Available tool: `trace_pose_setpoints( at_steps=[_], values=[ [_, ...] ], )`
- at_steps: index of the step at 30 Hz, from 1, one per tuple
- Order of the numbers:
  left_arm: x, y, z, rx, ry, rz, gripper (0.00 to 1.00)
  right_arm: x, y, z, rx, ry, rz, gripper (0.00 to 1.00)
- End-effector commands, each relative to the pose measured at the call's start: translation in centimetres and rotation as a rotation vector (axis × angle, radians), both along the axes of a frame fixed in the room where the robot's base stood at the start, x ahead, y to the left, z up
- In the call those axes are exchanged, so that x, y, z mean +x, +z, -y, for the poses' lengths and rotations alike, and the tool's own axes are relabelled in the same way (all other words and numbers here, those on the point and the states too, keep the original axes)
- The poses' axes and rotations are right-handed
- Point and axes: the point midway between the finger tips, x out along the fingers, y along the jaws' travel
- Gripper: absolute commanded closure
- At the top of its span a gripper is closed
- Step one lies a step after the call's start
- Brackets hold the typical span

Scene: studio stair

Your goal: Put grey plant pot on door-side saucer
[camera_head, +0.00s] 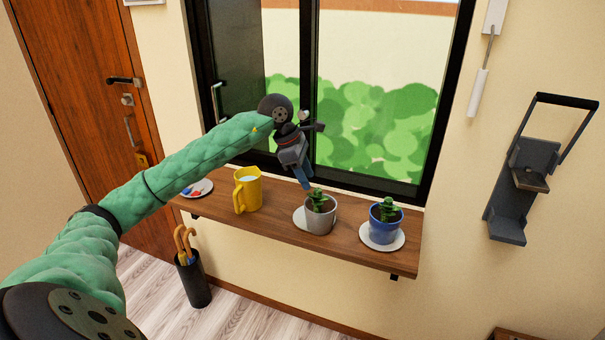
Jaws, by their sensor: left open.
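The grey plant pot (320,219) with a small green succulent stands upright on the wooden shelf under the window. A white saucer (299,217), the one nearer the door, shows at the pot's left edge and is partly hidden by it. I cannot tell whether the pot rests on this saucer or just overlaps it in view. My left gripper (307,187) points down just above and to the left of the plant. It is open, with nothing seen between its fingers. My right gripper is not in view.
A blue pot (384,227) stands on a second white saucer (369,241) to the right. A yellow mug (248,192) and a small dish (206,188) with red and blue bits are to the left on the shelf (283,234). The window frame (372,188) is close behind.

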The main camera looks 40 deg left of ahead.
Motion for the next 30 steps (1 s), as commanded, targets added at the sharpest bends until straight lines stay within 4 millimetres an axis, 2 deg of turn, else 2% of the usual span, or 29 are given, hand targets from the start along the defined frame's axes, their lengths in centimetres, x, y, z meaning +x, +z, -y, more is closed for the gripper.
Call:
trace_pose_setpoints(
  at_steps=[8, 25, 28, 30],
  values=[
    [-0.4, 1.8, -0.7, 0.001, -0.001, 0.001, 0.57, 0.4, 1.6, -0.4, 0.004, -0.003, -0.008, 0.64],
    [-0.4, 1.9, -0.6, -0.002, -0.001, 0.000, 0.57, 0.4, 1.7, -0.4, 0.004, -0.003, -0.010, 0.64],
    [-0.4, 1.4, 0.6, -0.042, -0.007, 0.007, 0.57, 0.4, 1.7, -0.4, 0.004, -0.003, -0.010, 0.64],
    [-0.3, 0.7, 2.5, -0.108, -0.014, 0.018, 0.57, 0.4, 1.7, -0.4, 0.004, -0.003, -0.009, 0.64]
  ],
)
